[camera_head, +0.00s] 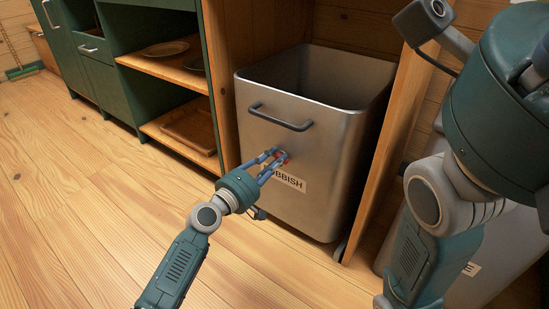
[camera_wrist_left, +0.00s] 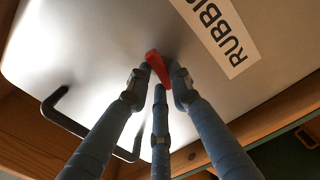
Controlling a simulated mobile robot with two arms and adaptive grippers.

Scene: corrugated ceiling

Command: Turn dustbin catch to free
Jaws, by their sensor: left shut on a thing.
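A grey metal dustbin (camera_head: 300,130) stands inside a wooden cabinet bay, with a dark bar handle (camera_head: 281,117) on its front and a label reading "RUBBISH" (camera_head: 289,181). A small red catch (camera_head: 283,157) is on the front between handle and label. My left gripper (camera_head: 277,158) is at the bin front with its fingers around the catch. In the left wrist view the red catch (camera_wrist_left: 157,66) sits between the fingertips of the left gripper (camera_wrist_left: 158,80), shut on it and hiding part of it. My right gripper is not visible; only parts of my right arm show.
Green shelving (camera_head: 112,45) with plates (camera_head: 166,48) and a wooden tray (camera_head: 190,130) stands left of the bin. A wooden post (camera_head: 392,140) borders the bin on the right. The plank floor (camera_head: 80,200) at the left is clear.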

